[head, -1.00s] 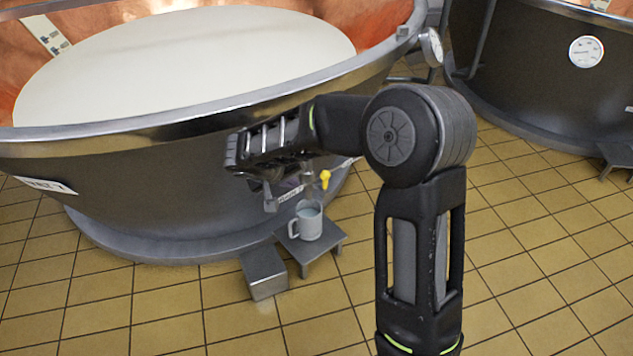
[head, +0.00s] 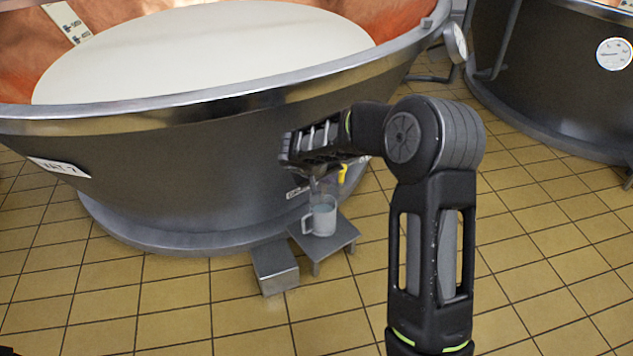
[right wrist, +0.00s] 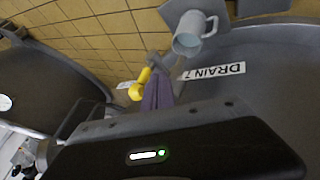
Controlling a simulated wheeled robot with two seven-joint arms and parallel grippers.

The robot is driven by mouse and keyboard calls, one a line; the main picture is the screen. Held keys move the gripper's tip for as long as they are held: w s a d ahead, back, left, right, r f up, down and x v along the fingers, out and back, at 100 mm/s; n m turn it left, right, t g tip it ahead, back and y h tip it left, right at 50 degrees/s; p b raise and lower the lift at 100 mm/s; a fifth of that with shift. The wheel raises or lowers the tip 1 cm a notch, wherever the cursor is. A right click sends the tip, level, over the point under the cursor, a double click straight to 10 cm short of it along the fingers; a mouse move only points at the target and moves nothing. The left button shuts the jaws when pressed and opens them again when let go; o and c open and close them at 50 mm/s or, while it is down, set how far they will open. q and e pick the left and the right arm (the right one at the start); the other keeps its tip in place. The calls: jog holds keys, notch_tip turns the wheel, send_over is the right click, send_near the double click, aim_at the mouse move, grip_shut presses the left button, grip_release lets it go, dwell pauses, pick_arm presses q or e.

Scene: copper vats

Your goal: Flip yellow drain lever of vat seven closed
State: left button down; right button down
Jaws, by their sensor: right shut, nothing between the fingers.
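Vat seven (head: 190,185), a big steel vat with a "VAT 7" label (head: 58,167) and white liquid inside, fills the left of the head view. The yellow drain lever (head: 343,173) shows low at its side, just below and right of my right gripper (head: 312,168), which partly hides the drain. In the right wrist view the yellow lever (right wrist: 140,84) is just left of my shut, empty purple-grey fingers (right wrist: 158,90); I cannot tell whether they touch. A "DRAIN 7" label (right wrist: 213,71) is to their right. My left gripper is not in view.
A grey mug (head: 322,217) stands on a small metal stand (head: 342,237) under the drain, close below my gripper. A metal block (head: 275,268) is beside the stand. Another vat (head: 550,80) is at the right. The tiled floor in front is clear.

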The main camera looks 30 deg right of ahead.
jog(key=shift+d, duration=0.5)
jog(key=shift+s, duration=0.1)
